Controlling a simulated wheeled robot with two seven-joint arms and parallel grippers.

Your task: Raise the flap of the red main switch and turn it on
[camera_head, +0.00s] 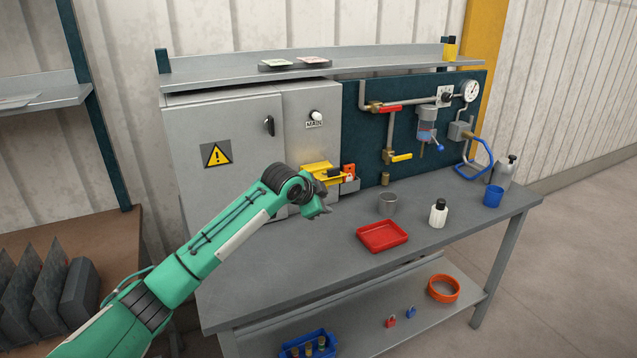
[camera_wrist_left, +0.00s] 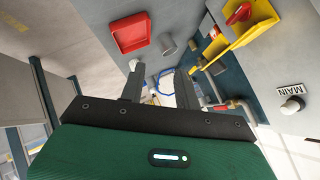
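The main switch has a yellow housing (camera_head: 316,168) low on the front of the grey cabinet, partly behind my left gripper in the head view. In the left wrist view its red handle (camera_wrist_left: 238,13) shows against the yellow plate, beside a yellow flap (camera_wrist_left: 230,46). I cannot tell exactly how far the flap is raised. My left gripper (camera_head: 322,203) is in front of and below the switch. In the left wrist view its two fingers (camera_wrist_left: 160,87) stand apart with nothing between them. The fingers appear clear of the yellow parts. My right gripper is in neither view.
Above the switch are a white lamp (camera_head: 315,115) and a MAIN label (camera_head: 314,125). The bench (camera_head: 290,262) carries a red tray (camera_head: 382,236), a metal cup (camera_head: 387,204) and a white bottle (camera_head: 438,213). Its front left is clear.

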